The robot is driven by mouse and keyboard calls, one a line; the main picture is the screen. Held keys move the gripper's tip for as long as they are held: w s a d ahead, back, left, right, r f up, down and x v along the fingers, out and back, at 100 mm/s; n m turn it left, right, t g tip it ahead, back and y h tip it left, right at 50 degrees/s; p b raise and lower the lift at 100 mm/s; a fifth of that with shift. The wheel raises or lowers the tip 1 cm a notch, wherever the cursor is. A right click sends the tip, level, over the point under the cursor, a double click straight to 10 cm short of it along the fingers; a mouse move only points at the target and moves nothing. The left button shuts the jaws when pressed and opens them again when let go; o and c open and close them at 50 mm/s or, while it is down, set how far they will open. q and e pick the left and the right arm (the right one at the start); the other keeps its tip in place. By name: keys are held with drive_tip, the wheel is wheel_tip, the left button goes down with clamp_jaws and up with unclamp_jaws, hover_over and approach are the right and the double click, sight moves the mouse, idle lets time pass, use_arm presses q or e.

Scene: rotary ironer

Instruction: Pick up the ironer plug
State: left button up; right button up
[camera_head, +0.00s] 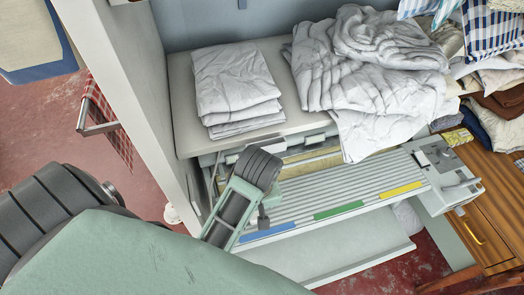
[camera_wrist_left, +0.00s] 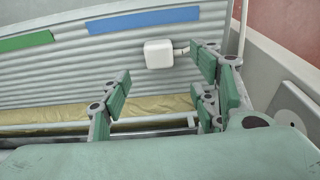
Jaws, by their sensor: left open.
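The plug (camera_wrist_left: 158,54) shows in the left wrist view as a white rounded block against the grey ribbed front of the ironer. A short thin lead runs from its right side towards the right fingers. My left gripper (camera_wrist_left: 163,72) is open, with green-padded fingers to the left and right of the plug's line. The plug shows beyond the gap, nearer the right fingers, and nothing is held. In the head view my left arm reaches down over the left end of the ironer (camera_head: 345,192); the plug cannot be made out there. My right gripper is out of view.
Folded white sheets (camera_head: 237,85) and a crumpled white heap (camera_head: 370,65) lie on the shelf above the ironer. A pale wall panel (camera_head: 125,75) stands close on the left. A wooden table (camera_head: 480,190) with laundry is at right.

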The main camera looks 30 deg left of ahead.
sight(256, 215)
use_arm(q)
drive_tip(key=f, duration=0.1)
drive_tip(key=f+p, duration=0.1)
drive_tip(key=f, duration=0.1)
drive_tip(key=shift+s+a, duration=0.1)
drive_tip(key=shift+a, duration=0.1)
drive_tip(key=f, duration=0.3)
drive_tip(key=shift+w+a+f+p, duration=0.1)
drive_tip(key=shift+w+f+p, duration=0.25)
drive_tip(key=shift+f+p, duration=0.05)
drive_tip(key=shift+f, duration=0.1)
drive_tip(key=shift+c, duration=0.4)
drive_tip(key=c, duration=1.2)
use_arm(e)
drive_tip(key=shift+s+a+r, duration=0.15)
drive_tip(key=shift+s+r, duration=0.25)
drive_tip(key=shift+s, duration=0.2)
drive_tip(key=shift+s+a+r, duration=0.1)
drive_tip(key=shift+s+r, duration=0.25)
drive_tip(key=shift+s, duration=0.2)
